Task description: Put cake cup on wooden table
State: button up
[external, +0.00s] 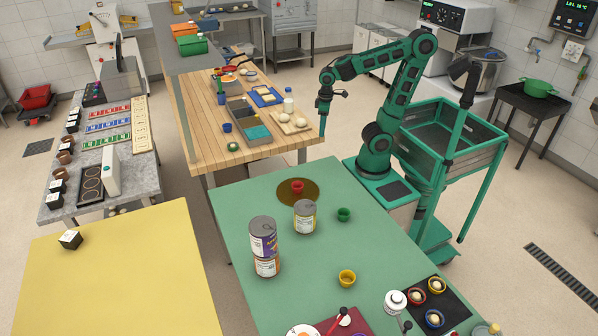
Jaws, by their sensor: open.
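Several small cups stand on the green table (310,235): a red cup (297,187) on a round brown mat, an empty-looking green cup (344,214) and a yellow cup (347,278). More cups with pale cakes in them, such as a red-rimmed cake cup (417,296), sit on a black tray at the lower right. I cannot tell which one the task means. The wooden table (190,130) stands behind the green table. My gripper (322,112) points down by its front right corner, empty and open, far from the cups.
The wooden table holds a sectioned tray (247,122), a board with pale balls (290,123) and a blue tray (266,96); its front left is bare. Tall cans (263,240) stand on the green table. A green cart (455,140) stands right of my arm.

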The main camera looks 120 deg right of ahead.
jog(key=s+a+f, duration=0.2)
jog(key=s+a, duration=0.1)
jog(key=s, duration=0.2)
jog(key=shift+s+a+f+y, duration=0.2)
jog(key=shift+f+y, duration=0.1)
dwell(0.9)
